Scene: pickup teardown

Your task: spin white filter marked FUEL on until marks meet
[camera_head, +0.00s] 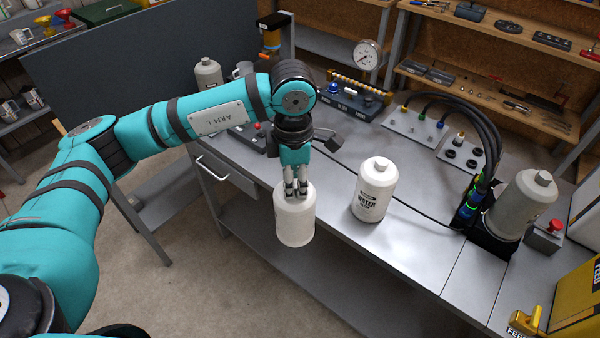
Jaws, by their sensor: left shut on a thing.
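My left gripper (296,188) is shut on the neck end of a white canister (295,222). The canister is upright, held at the front edge of the bench; no label shows on the side facing me. A white canister marked WATER (375,191) stands upright on the bench to its right. A further white canister (208,75) stands at the back left. I cannot read FUEL on any canister. My right gripper is not in view.
The grey bench (410,250) has clear room around the WATER canister. Black hoses (487,125) arch down near the leaning canister. A pressure gauge (367,55) stands behind. A red button box (545,234) and yellow equipment (578,310) are at the right.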

